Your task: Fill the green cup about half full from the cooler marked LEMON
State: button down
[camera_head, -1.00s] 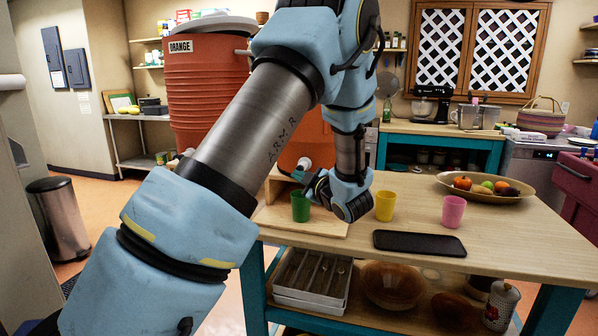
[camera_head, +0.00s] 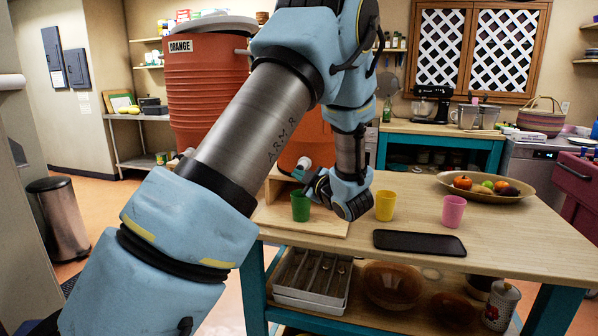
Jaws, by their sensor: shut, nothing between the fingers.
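The green cup (camera_head: 300,206) stands upright on the raised wooden board (camera_head: 322,226) at the left end of the table, under a pale tap (camera_head: 303,163). I cannot see the level inside it. The tap belongs to a second orange-red cooler (camera_head: 318,140) mostly hidden behind my arm; its label is not visible. My gripper (camera_head: 309,181) is shut and empty, right beside the tap and just above the green cup. I cannot tell whether it touches the tap. The cooler marked ORANGE (camera_head: 205,95) stands to the left, partly behind my arm.
A yellow cup (camera_head: 385,205) and a pink cup (camera_head: 453,211) stand to the right. A black flat tray (camera_head: 418,243) lies in front of them. A fruit bowl (camera_head: 521,195) is at the back right. Cutlery and bowls sit on the lower shelf.

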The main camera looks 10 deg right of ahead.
jog(key=shift+w+d, duration=0.15)
jog(key=shift+w, duration=0.1)
jog(key=shift+w+d, duration=0.25)
jog(key=shift+w, duration=0.2)
dwell(2.7)
dwell(1.0)
jog(key=shift+s+a+b, duration=0.45)
jog(key=shift+s+b, duration=0.1)
jog(key=shift+s, duration=0.3)
jog(key=shift+s+a+b, duration=0.25)
jog(key=shift+s+a, duration=0.15)
jog(key=shift+s, duration=0.35)
jog(key=shift+s+a+b, duration=0.2)
jog(key=shift+s+a, duration=0.2)
jog(key=shift+s, duration=0.3)
jog(key=shift+s+a+b, duration=0.25)
jog(key=shift+s+a, duration=0.15)
jog(key=shift+s, duration=0.35)
